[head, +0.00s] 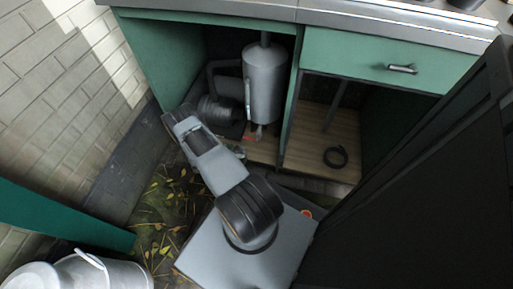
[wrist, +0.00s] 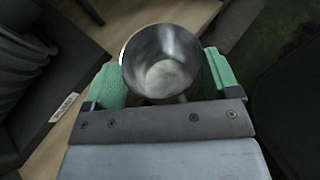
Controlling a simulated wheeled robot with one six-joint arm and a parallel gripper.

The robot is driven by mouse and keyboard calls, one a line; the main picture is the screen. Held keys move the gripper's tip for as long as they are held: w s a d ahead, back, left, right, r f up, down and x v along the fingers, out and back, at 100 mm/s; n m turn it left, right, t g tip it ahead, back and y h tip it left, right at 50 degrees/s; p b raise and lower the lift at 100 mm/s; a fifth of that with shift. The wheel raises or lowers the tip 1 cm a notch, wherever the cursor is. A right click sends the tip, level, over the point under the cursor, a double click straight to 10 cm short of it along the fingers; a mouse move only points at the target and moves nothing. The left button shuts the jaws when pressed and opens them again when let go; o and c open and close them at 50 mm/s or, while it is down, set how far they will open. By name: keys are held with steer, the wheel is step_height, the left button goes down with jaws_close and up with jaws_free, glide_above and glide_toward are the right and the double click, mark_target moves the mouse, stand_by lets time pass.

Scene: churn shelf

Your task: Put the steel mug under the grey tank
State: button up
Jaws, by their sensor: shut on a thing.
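The steel mug (wrist: 160,60) sits upright between the green finger pads of my gripper (wrist: 165,78), which is shut on it in the wrist view. I look down into its open mouth and see a pale round bottom. In the head view my gripper (head: 238,151) is low at the front of the left compartment, mostly hidden by my arm. The mug is not clearly visible there. The grey tank (head: 266,85) hangs upright in that compartment, above and slightly right of my gripper. I cannot tell whether the mug touches the wooden floor.
A black ribbed machine (head: 215,108) stands left of the tank, and a black tray wall with a label (wrist: 62,107) lies left of the mug. A divider (head: 291,100) separates the right compartment, which holds a black ring (head: 335,157). A metal churn (head: 105,272) is bottom left.

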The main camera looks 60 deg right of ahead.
steer(key=s+d, duration=0.1)
steer(key=d, duration=0.1)
steer(key=s+d+b, duration=0.1)
steer(key=d, duration=0.2)
steer(key=s+d, duration=0.1)
steer(key=d, duration=0.1)
steer(key=shift+s+d, duration=0.15)
steer(key=shift+s, duration=0.25)
steer(key=s+d+b, duration=0.1)
steer(key=s+d, duration=0.1)
steer(key=d, duration=0.1)
steer(key=shift+d+b, duration=0.25)
steer(key=shift+b, duration=0.15)
steer(key=shift+f+b, duration=0.3)
steer(key=shift+b, duration=0.1)
steer(key=shift+f, duration=0.15)
steer(key=o, duration=1.1)
